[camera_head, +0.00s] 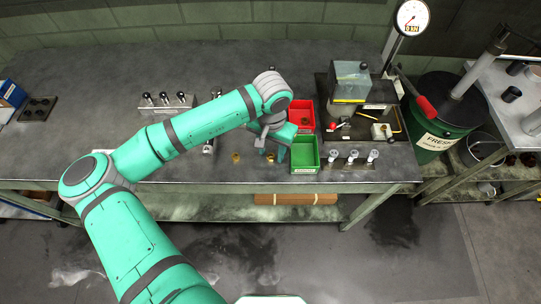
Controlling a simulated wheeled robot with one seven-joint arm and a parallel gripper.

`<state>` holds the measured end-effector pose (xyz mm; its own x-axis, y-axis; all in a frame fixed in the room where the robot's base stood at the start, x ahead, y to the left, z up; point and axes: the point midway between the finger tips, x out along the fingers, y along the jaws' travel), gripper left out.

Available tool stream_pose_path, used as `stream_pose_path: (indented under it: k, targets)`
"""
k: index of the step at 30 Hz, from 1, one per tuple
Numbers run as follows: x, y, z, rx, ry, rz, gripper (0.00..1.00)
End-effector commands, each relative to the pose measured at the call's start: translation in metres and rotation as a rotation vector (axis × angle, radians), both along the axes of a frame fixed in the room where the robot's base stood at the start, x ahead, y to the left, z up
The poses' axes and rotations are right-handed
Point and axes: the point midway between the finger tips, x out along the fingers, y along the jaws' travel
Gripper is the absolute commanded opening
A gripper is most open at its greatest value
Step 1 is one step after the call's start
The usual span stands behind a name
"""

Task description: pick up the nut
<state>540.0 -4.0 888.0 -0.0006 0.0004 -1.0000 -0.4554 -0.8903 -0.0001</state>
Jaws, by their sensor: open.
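Two small brass-coloured pieces that look like nuts lie on the grey bench top. One nut (236,158) lies in the open to the left of my gripper. The other nut (270,158) is right by my fingertips. My gripper (272,149) points down over the bench, just left of the green bin, and its jaws are open. The wrist and fingers hide part of the area around the second nut. I cannot tell whether that nut is between the fingers or just beside them.
A green bin (305,168) stands close to the right of my gripper, with a red bin (307,103) behind it. A machine (352,82) stands at the back right.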

Motion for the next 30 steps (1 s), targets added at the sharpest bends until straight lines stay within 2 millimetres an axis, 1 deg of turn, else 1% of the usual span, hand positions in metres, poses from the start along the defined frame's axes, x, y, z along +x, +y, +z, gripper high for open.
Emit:
stream_pose_path:
  k: [7, 8, 9, 11, 12, 13, 24, 27, 30]
  targets:
    - [0.0, 0.001, -0.002, 0.0, 0.0, 0.002, 0.41]
    - [0.0, 0.001, -0.002, 0.0, 0.0, 0.002, 0.36]
    - [0.0, 0.001, -0.002, 0.0, 0.0, 0.002, 0.26]
    - [0.0, 0.001, -0.002, 0.0, 0.0, 0.002, 0.12]
    - [0.0, 0.001, -0.002, 0.0, 0.0, 0.003, 0.02]
    - [0.0, 0.001, -0.002, 0.0, 0.0, 0.003, 0.0]
    - [0.0, 0.001, 0.001, -0.001, 0.0, 0.002, 0.0]
    - [0.0, 0.0, 0.007, -0.002, -0.001, 0.002, 0.0]
    - [0.001, 0.0, 0.019, -0.003, -0.001, 0.001, 0.0]
